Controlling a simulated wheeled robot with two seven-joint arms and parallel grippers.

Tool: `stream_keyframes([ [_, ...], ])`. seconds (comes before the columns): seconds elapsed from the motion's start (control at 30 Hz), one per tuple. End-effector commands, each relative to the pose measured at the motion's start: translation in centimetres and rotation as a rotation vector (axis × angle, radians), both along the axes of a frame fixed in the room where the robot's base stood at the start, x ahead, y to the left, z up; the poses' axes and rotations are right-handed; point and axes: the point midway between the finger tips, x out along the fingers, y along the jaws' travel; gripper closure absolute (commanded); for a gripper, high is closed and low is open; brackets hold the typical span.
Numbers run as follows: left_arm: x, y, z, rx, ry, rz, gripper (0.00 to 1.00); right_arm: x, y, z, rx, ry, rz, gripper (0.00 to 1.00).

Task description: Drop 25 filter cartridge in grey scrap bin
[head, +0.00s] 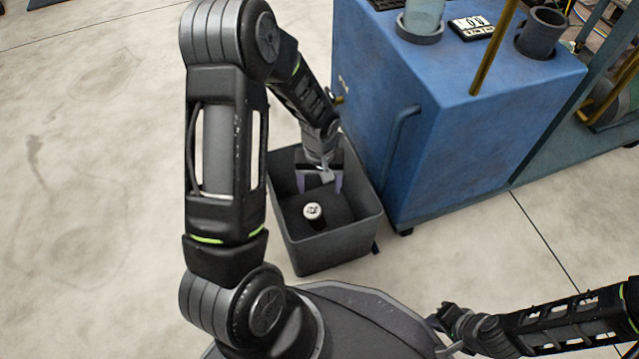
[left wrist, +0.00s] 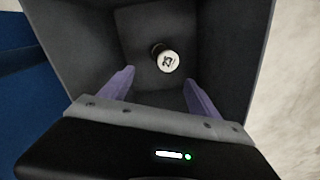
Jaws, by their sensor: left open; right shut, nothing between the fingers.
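The grey scrap bin (head: 330,252) stands on the floor beside the blue cabinet, its open top facing up. The filter cartridge (head: 313,211), dark with a pale round end, is inside the bin's outline. In the left wrist view the cartridge (left wrist: 168,61) shows its white end with a dark number that looks like 25, and the bin walls (left wrist: 225,50) surround it. My left gripper (head: 319,187) is at the bin's opening, pointing down; its purple fingers (left wrist: 158,80) are apart, with the cartridge beyond them and clear of both. My right gripper (head: 438,322) is shut and empty at lower right.
The blue cabinet (head: 450,130) stands close to the bin's right side. A grey cup (head: 541,32), a small display (head: 471,26) and a clear container (head: 422,18) are on its top. The floor (head: 90,190) at left is open.

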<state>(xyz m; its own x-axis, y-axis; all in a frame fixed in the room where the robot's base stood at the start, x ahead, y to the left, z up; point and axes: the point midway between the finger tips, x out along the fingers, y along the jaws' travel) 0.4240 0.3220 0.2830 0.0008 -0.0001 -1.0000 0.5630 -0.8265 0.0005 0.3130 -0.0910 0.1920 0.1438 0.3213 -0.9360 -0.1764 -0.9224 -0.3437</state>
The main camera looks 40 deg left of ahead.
Motion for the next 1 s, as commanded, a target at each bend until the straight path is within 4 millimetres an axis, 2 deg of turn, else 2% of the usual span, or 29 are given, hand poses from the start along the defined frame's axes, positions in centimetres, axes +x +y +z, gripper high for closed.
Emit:
stream_keyframes([
  [0.27, 0.0, 0.0, 0.6, 0.001, -0.001, 0.000, 0.29, -0.1, 0.0, 0.3, 0.000, 0.001, 0.000, 1.00],
  [0.7, 0.1, 0.0, 7.1, 0.000, -0.002, 0.000, 0.29, -0.6, 0.1, 3.3, -0.002, 0.009, 0.006, 1.00],
  [1.0, 0.0, 0.0, 7.8, 0.000, 0.001, 0.000, 0.29, -0.6, 0.0, 3.5, -0.001, 0.011, 0.007, 1.00],
])
